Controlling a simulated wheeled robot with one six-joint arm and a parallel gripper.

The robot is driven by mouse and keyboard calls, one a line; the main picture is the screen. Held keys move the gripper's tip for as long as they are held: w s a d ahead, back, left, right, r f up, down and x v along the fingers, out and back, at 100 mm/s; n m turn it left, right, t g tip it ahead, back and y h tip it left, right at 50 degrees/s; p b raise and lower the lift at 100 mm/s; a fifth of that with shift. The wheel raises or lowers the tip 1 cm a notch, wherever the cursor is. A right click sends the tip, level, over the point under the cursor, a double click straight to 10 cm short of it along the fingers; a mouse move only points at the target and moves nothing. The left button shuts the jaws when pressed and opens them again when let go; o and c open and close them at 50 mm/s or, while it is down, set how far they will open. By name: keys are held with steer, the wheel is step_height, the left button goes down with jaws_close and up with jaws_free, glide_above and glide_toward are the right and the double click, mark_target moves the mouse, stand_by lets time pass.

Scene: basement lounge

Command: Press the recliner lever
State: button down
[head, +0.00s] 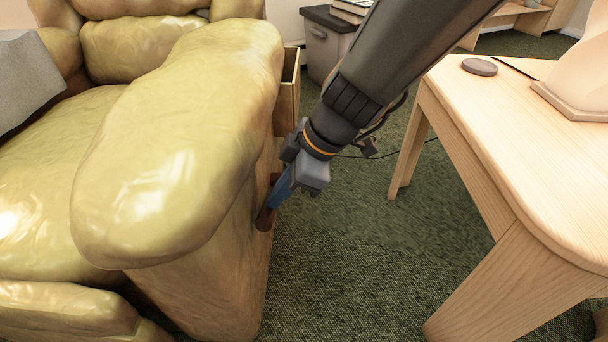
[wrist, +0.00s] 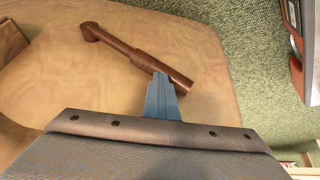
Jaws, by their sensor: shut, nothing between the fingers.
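The recliner lever (wrist: 134,56) is a dark brown handle on the side of the yellow-green recliner (head: 165,150). In the head view only part of the lever (head: 265,218) shows, low on the recliner's side beside my gripper (head: 281,191). In the wrist view the lever runs from its pivot at upper left down to its thicker free end at right. My gripper (wrist: 161,84) is shut and empty. Its blue fingertips overlap the lever near the free end; whether they touch it I cannot tell.
A light wooden table (head: 500,150) stands at the right, with a round dark disc (head: 479,66) on it. Green carpet (head: 340,250) lies open between recliner and table.

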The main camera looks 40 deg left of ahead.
steer(key=shift+s+d+f+b, duration=0.2)
steer(key=shift+s+d+f, duration=0.05)
steer(key=shift+f, duration=0.2)
steer(key=shift+s+d+f+b, duration=0.2)
steer(key=shift+s+d+f, duration=0.05)
steer(key=shift+f, duration=0.2)
steer(key=shift+s, duration=0.1)
steer(key=shift+d, duration=0.1)
steer(key=shift+s+d+r, duration=0.15)
steer(key=shift+r, duration=0.1)
steer(key=d+r+p, duration=0.1)
steer(key=d+r, duration=0.5)
steer(key=r, duration=0.1)
steer(key=shift+s+r, duration=0.25)
steer(key=shift+s, duration=0.05)
steer(key=shift+r+p, duration=0.1)
steer(key=shift+p, duration=0.2)
